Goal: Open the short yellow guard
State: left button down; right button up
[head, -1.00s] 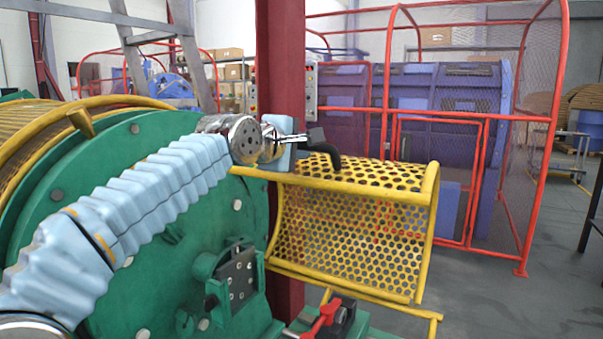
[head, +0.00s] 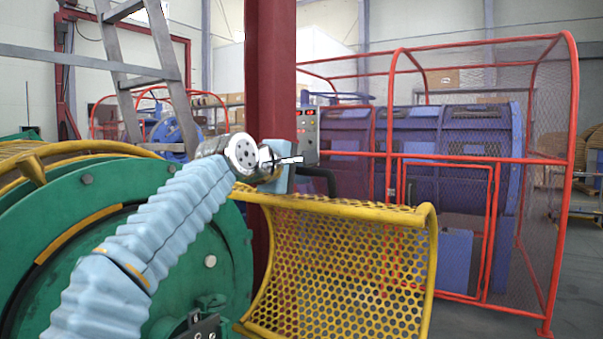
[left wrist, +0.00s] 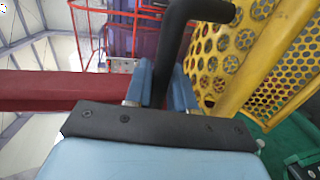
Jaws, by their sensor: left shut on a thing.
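The short yellow guard (head: 345,265) is a curved, perforated panel with a yellow tube frame, right of the green machine. Its top edge runs roughly level and its hollow side faces me. Its black bent handle (head: 322,176) stands at the upper left edge. My left gripper (head: 292,168) is at this handle. In the left wrist view, the handle (left wrist: 172,45) passes between the two blue fingers (left wrist: 162,88), which are shut on it. The perforated guard (left wrist: 228,55) fills the right of that view. The guard's lower edge is cut off in the head view. My right gripper is not in view.
The green machine housing (head: 120,215) is close beneath my left arm. A red post (head: 270,90) stands behind the gripper. A red mesh cage (head: 395,110) with blue drums is further back right. A ladder (head: 150,65) is at upper left.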

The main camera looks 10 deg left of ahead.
pick_arm(q)
jog(key=shift+f, duration=0.1)
jog(key=c, duration=1.1)
grip_release()
jog(key=b+v, duration=0.3)
jog(key=v, duration=1)
jog(key=shift+s, duration=0.35)
jog(key=shift+a, duration=0.1)
